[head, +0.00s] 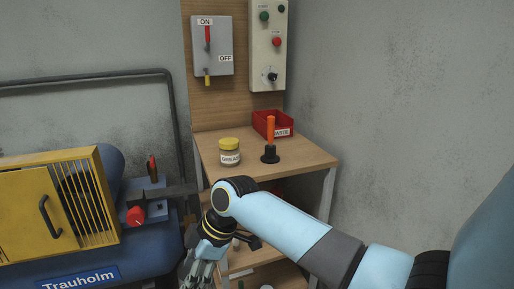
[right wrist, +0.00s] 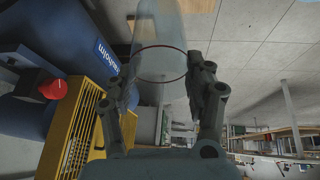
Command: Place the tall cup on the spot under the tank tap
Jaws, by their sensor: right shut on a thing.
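My right gripper (right wrist: 167,74) is shut on the tall cup (right wrist: 160,32), which is clear and has a thin red ring around it. The cup stands out between the two fingers in the right wrist view, its far end cut off by the frame's top edge. In the head view my right gripper (head: 196,265) is low, beside the blue tank (head: 150,262), and I cannot make out the cup there. The tank also shows in the right wrist view (right wrist: 65,38). I cannot make out the tap or the spot under it. My left gripper is not in view.
A yellow grilled housing (head: 35,208) and a red knob (head: 136,215) sit on the tank. A wooden shelf unit (head: 295,160) stands to the right with a grease jar (head: 230,155), a red bin (head: 268,124) and an orange-handled tool (head: 270,135). Lower shelves are partly behind my arm.

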